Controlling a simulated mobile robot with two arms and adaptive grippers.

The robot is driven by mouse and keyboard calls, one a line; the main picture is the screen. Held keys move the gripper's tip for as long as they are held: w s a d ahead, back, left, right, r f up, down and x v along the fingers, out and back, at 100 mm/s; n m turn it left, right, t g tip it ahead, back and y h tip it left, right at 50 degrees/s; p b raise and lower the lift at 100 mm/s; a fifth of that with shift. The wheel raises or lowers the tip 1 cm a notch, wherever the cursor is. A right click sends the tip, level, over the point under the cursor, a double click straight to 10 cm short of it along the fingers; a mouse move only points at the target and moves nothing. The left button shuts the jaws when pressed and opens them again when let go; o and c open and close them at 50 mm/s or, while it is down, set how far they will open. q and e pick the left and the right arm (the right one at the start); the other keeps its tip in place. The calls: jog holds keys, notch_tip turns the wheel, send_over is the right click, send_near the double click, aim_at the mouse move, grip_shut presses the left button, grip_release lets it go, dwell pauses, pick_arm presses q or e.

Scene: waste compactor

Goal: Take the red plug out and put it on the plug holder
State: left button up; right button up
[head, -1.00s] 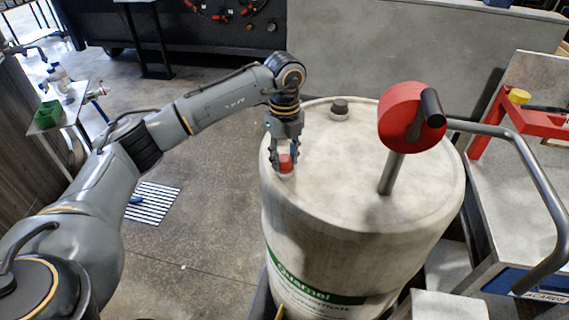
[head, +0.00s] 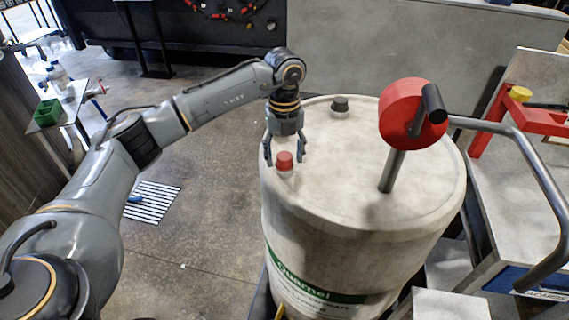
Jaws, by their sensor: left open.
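The red plug (head: 284,160) sits upright in a pale collar on the left part of the drum top (head: 330,205). My left gripper (head: 285,156) is open, pointing down, with its fingers spread to either side of the plug and apart from it. The fingertips are about level with the plug. A red bracket with a yellow knob (head: 520,94) stands on the grey bench at the right; I cannot tell whether it is the plug holder. My right gripper is not in view.
A red hand wheel with a black handle (head: 405,115) rises on a post from the drum's right side. A dark cap (head: 340,106) stands at the drum's back. A grey bent rail (head: 530,165) runs along the right. A green bin (head: 47,112) is far left.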

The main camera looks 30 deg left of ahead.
pick_arm(q)
jog(key=m, duration=0.4)
jog(key=shift+m+b, duration=0.3)
jog(key=shift+b, duration=0.1)
jog(key=m, duration=0.4)
jog(key=shift+b, duration=0.35)
jog(key=m, duration=0.4)
jog(key=shift+m+b, duration=0.3)
jog(key=m, duration=0.3)
jog(key=shift+m, duration=0.4)
grip_shut()
jog(key=n, duration=0.5)
